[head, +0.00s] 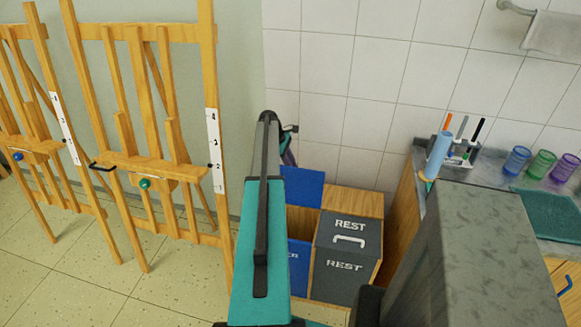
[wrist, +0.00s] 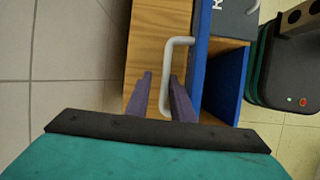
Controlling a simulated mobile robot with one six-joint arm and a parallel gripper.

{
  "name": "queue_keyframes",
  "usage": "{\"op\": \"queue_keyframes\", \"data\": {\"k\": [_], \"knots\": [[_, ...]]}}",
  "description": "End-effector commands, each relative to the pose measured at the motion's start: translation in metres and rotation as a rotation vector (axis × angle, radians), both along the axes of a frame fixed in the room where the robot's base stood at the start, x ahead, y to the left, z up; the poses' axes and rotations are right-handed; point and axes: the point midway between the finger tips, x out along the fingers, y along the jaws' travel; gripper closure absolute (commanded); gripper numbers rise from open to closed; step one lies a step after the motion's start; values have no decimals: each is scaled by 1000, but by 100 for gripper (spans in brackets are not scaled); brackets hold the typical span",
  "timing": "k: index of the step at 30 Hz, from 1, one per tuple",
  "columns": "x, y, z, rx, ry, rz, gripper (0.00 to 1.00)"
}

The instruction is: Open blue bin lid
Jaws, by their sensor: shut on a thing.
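The blue bin's lid (head: 303,186) stands raised, tilted well up at the back of the bin. The bin's blue front (head: 299,262) shows below it, with the opening between, partly hidden by my arm. In the wrist view the lid (wrist: 201,65) shows nearly edge-on, with its white handle (wrist: 169,72) standing out from it. My gripper (wrist: 161,82) has its purple fingers on either side of the handle's bar and is shut on it. In the head view my arm hides most of the gripper and the handle.
A grey bin (head: 342,262) marked REST, its lid closed, stands right of the blue one in the same wooden cabinet (head: 360,200). Easels (head: 150,170) stand to the left. A counter (head: 475,185) with cups and a brush holder is at right. A tiled wall is behind.

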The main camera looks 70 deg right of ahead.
Motion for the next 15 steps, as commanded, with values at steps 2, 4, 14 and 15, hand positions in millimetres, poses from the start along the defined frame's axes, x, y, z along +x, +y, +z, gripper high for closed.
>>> {"op": "queue_keyframes", "data": {"k": [2, 4, 14, 15], "knots": [[-4, -18, -1, -44, 2, 13, 72], [-2, -17, -1, -43, 2, 14, 72], [3, -14, 1, -44, 1, 22, 72], [4, -14, 1, -45, 0, 23, 72]]}}
